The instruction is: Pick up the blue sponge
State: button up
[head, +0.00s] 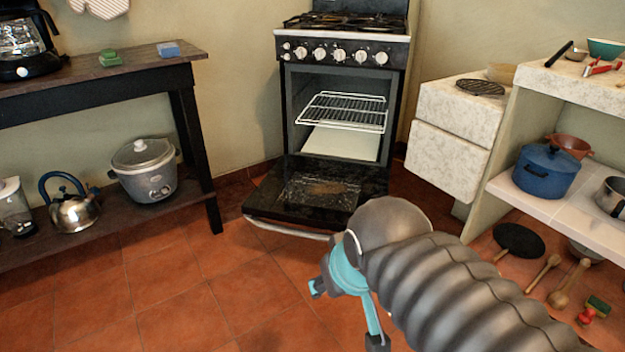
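A small blue sponge (168,49) lies on the top of the dark wooden table (70,80) at the upper left, near the table's right end. A green sponge (110,58) lies to its left on the same top, apart from it. My gripper (318,288) is low in the middle of the view, over the floor in front of the oven, well away from the blue sponge. Its fingers are mostly hidden behind my arm, so I cannot tell whether it is open or shut.
A stove (340,60) stands at the back with its oven door (318,195) lowered open. A coffee maker (25,45) stands left of the sponges. A rice cooker (145,170) and kettle (75,208) sit on the lower shelf. Shelves with pots are at right.

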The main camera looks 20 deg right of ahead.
aim_at(169, 49)
jog(key=u, duration=0.25)
jog(key=i, duration=0.3)
jog(key=u, duration=0.7)
jog(key=i, duration=1.95)
jog(key=z, duration=0.8)
